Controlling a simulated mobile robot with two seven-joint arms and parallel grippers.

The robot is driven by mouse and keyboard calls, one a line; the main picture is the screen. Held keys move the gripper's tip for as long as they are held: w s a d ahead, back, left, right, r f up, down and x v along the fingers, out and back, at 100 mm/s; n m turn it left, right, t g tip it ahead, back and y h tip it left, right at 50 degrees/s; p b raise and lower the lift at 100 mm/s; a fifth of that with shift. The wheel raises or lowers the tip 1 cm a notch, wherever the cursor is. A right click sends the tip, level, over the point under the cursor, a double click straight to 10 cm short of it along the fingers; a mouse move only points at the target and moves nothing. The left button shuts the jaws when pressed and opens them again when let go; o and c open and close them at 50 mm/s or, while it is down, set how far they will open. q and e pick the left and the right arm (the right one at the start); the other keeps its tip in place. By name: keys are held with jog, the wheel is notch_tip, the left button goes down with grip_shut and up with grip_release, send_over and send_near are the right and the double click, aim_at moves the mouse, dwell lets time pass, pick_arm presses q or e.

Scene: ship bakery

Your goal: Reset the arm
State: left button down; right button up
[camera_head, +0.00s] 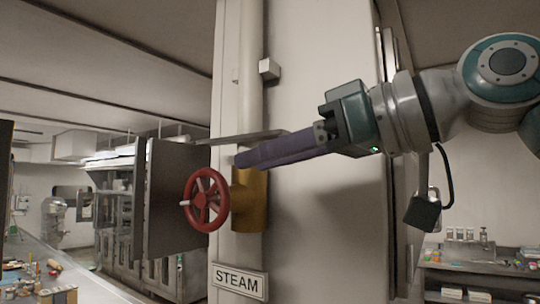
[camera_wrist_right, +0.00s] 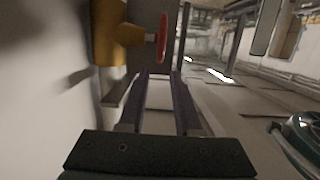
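My right gripper (camera_head: 240,158) reaches in from the right in the camera_head view, its long purple fingers pointing left. The right wrist view shows a gap between the two fingers of my right gripper (camera_wrist_right: 160,76), which is open with nothing held. The fingertips are near the top of an orange-yellow valve body (camera_head: 246,203), with a red handwheel (camera_head: 206,201) on its left, lower than the fingers. The right wrist view also shows the valve body (camera_wrist_right: 110,40) and the red wheel edge-on (camera_wrist_right: 163,38), beyond the fingertips. I cannot tell whether the fingers touch the valve. My left gripper is out of view.
A pale column (camera_head: 320,215) with a vertical pipe (camera_head: 250,75) stands behind my right arm. A STEAM sign (camera_head: 239,281) is below the valve. Metal oven-like equipment (camera_head: 175,200) is to the left, with a cluttered counter (camera_head: 85,285) in front and another counter (camera_head: 480,265) at right.

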jog(key=shift+w+a, duration=0.1)
jog(key=shift+a, duration=0.05)
jog(key=s+d+f+m+h, duration=0.2)
jog(key=s+f, duration=0.1)
jog(key=f, duration=0.5)
jog(key=s+d+f+m+g+h, duration=0.1)
jog(key=s+d+f+h, duration=0.15)
jog(key=f, duration=0.55)
jog(key=s+d+f+m+h, duration=0.1)
jog(key=s+f+m+h, duration=0.15)
jog(key=f, duration=0.45)
jog(key=s+d+f+m+g+h, duration=0.2)
jog(key=s+d+f, duration=0.4)
jog(key=s, duration=0.3)
jog(key=s+d+f+m+g+h, duration=0.1)
jog(key=s+d+f, duration=0.4)
jog(key=s, duration=0.5)
jog(key=d+g+h, duration=0.1)
jog(key=d+h, duration=0.1)
jog(key=shift+s+f+m+h, duration=0.25)
jog(key=shift+f+m+h, duration=0.1)
jog(key=shift+f+h, duration=0.05)
jog(key=shift+a, duration=0.1)
dwell(1.9)
